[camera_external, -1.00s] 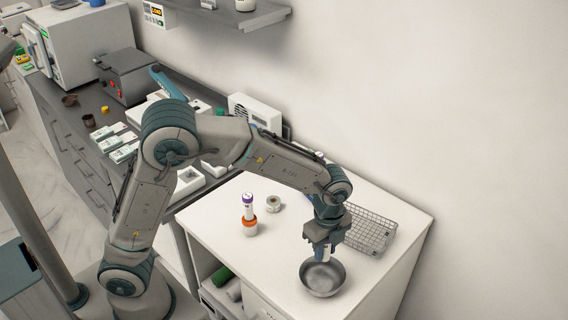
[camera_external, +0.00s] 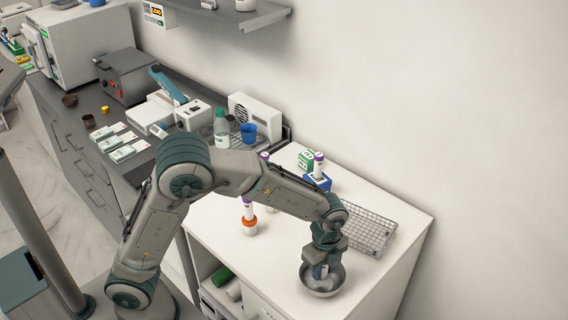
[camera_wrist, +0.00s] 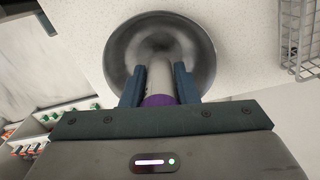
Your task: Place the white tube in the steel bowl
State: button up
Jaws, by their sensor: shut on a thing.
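The steel bowl (camera_external: 334,284) stands near the front edge of the white table, and it also shows in the wrist view (camera_wrist: 204,48). My gripper (camera_external: 321,270) points down over the bowl. In the wrist view my gripper (camera_wrist: 158,88) is shut on the white tube (camera_wrist: 160,76), which has a purple end between the fingers. The tube's white end points down toward the bowl's inside. I cannot tell whether it touches the bowl's bottom. In the external view my wrist hides most of the tube.
A wire basket (camera_external: 369,230) lies right behind the bowl. A purple-topped tube in an orange-ringed holder (camera_external: 249,222) stands to the left. Another purple-capped tube (camera_external: 318,165) stands at a blue block (camera_external: 319,183) at the back. The table is bare right of the bowl.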

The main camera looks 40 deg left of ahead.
jog(key=o, duration=1)
notch_tip(320, 180, up, 7)
jog(key=p, duration=0.4)
jog(key=shift+r+p, duration=0.15)
jog(key=shift+p, duration=0.2)
